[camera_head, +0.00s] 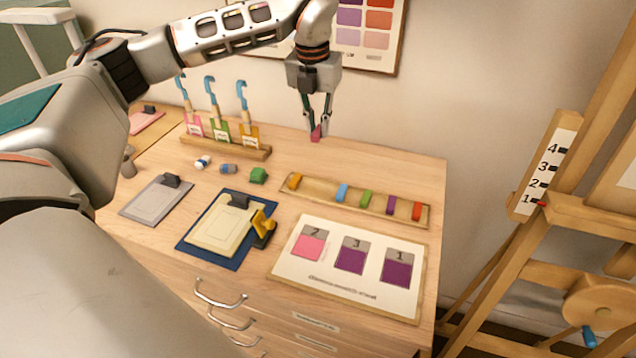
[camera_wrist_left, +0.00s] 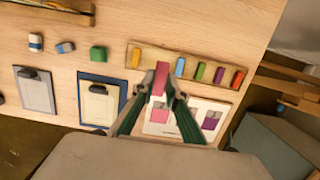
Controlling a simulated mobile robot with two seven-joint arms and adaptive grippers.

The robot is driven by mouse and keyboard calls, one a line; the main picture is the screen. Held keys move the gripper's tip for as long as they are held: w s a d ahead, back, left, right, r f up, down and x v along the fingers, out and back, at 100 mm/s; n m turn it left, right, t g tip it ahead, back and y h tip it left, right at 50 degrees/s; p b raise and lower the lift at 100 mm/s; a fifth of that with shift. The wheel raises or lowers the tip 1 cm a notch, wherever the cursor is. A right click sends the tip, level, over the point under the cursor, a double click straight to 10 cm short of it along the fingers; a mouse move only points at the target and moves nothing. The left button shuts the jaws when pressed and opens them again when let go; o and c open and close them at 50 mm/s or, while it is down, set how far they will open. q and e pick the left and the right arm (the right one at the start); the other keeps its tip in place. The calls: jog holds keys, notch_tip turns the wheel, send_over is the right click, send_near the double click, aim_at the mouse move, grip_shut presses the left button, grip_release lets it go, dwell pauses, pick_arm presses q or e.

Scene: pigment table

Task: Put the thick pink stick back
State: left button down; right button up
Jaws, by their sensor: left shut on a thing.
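My left gripper (camera_head: 317,112) is shut on the pink stick (camera_head: 315,133) and holds it in the air behind the stick rack. In the left wrist view the pink stick (camera_wrist_left: 161,78) stands out between the fingertips (camera_wrist_left: 160,92), in front of the rack (camera_wrist_left: 157,48). The long wooden rack (camera_head: 331,199) lies on the table with an orange stick (camera_head: 295,181) at its left end. Blue (camera_head: 342,192), green (camera_head: 366,198), purple (camera_head: 391,204) and red (camera_head: 416,210) sticks lie to the right. A wide bare gap shows between orange and blue. My right gripper is not in view.
A white card (camera_head: 340,282) with pink and purple swatches lies in front of the rack. A green block (camera_head: 258,175), a clipboard on a blue mat (camera_head: 184,247) and a yellow-black stamp-like item (camera_head: 263,229) are left. An easel (camera_head: 500,250) stands right.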

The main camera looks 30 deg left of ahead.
pick_arm(q)
send_over(319, 189)
jog(key=f, duration=1.2)
jog(key=shift+s+f+p, duration=0.2)
jog(key=shift+s+p, duration=0.1)
jog(key=shift+p, duration=0.1)
notch_tip(319, 189, down, 4)
jog(key=shift+f, duration=0.25)
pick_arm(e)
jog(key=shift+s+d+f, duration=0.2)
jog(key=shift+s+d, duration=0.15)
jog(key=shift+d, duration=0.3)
pick_arm(q)
jog(key=shift+f, duration=0.2)
jog(key=c, duration=2)
grip_release()
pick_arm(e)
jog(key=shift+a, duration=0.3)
pick_arm(q)
jog(key=shift+r, duration=0.1)
